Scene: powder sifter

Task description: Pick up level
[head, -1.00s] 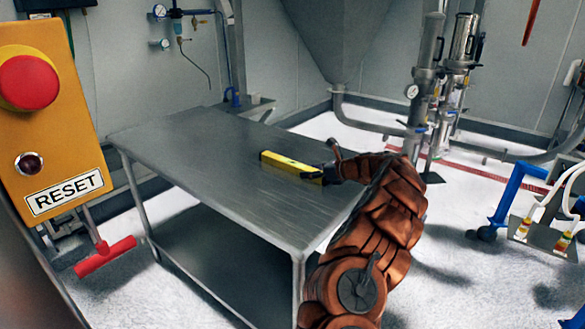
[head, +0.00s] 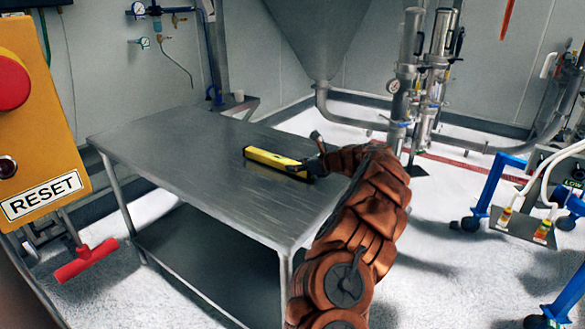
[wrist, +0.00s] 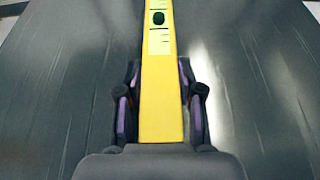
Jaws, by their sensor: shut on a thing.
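The level (head: 272,158) is a long yellow bar at the right part of the steel table (head: 185,160) in the head view. In the wrist view the level (wrist: 161,80) runs straight away from me, with a dark round vial and pale scale marks near its far part. My gripper (wrist: 161,105) is shut on the level, with a finger on each side of its near part. In the head view my gripper (head: 313,165) is at the level's right end. I cannot tell whether the level touches the table top or is slightly above it.
The rest of the table top is bare. A yellow box with a red button and RESET label (head: 42,196) stands at the left. A red handle (head: 86,260) is below it. Steel pipes (head: 405,85) stand behind, and a blue-framed cart (head: 493,190) is at the right.

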